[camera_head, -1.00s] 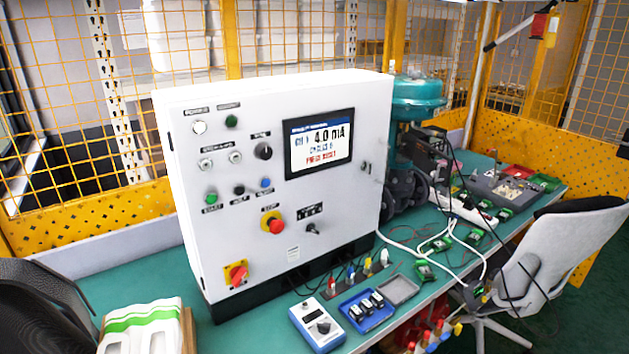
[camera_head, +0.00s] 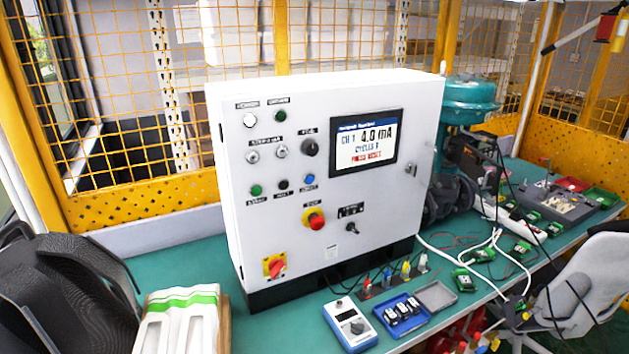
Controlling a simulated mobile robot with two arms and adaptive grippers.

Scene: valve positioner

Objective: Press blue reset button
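The blue reset button (camera_head: 309,179) is on the front of a white control cabinet (camera_head: 290,240). It is the right one in a row with a black button (camera_head: 283,185) and a green button (camera_head: 256,190). The cabinet's screen (camera_head: 366,141) shows "CH 1 4.0 mA" and a red line of text at the bottom. Neither of my grippers is in view. Nothing covers the blue button.
A red emergency stop (camera_head: 316,219) sits below the button row. A red rotary switch (camera_head: 275,267) is at the lower left. A handheld meter (camera_head: 350,325) and blue tray (camera_head: 401,318) lie on the green bench. A black bag-like object (camera_head: 60,290) stands left.

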